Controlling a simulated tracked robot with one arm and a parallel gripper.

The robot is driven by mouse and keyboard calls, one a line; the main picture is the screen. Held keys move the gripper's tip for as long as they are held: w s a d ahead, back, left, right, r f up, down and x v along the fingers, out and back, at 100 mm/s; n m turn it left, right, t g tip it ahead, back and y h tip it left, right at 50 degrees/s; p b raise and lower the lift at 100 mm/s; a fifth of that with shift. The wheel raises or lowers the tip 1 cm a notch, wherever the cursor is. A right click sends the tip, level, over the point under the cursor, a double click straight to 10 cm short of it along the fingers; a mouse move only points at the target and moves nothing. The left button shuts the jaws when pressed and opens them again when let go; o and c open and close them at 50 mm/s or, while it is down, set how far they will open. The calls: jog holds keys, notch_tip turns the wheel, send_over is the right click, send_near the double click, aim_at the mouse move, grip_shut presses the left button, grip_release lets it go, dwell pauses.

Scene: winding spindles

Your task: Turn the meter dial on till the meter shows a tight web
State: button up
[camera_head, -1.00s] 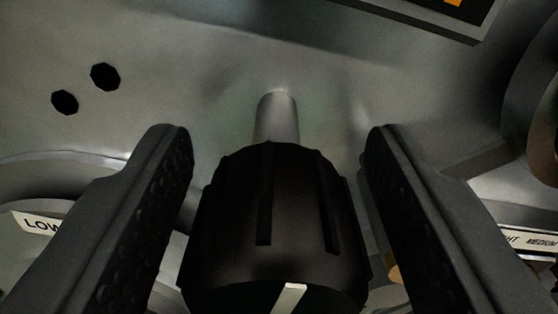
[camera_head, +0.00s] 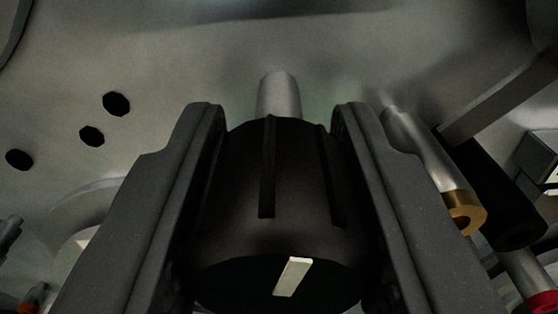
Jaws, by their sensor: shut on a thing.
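The meter dial is a black ribbed knob (camera_head: 270,220) on a grey metal shaft (camera_head: 279,97) that comes out of the panel. A pale pointer mark (camera_head: 292,276) shows on its near face, slightly right of the middle and slanted. My gripper (camera_head: 280,118) is shut on the knob, with one dark finger along its left side and one along its right. The meter's display is out of this view, so its reading cannot be seen.
The grey metal panel (camera_head: 215,60) has several dark holes at the left. To the right, close by my right finger, stick out a metal rod with a brass end (camera_head: 461,215) and a black cylinder (camera_head: 500,195). A red-ended part (camera_head: 543,303) sits at lower right.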

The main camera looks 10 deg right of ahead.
jog(key=shift+m+b, duration=1.05)
jog(key=shift+m, duration=1.15)
jog(key=o, duration=1)
jog(key=shift+s+d, duration=0.1)
jog(key=shift+s, duration=0.05)
jog(key=shift+b+v, duration=0.85)
jog(key=shift+v, duration=6)
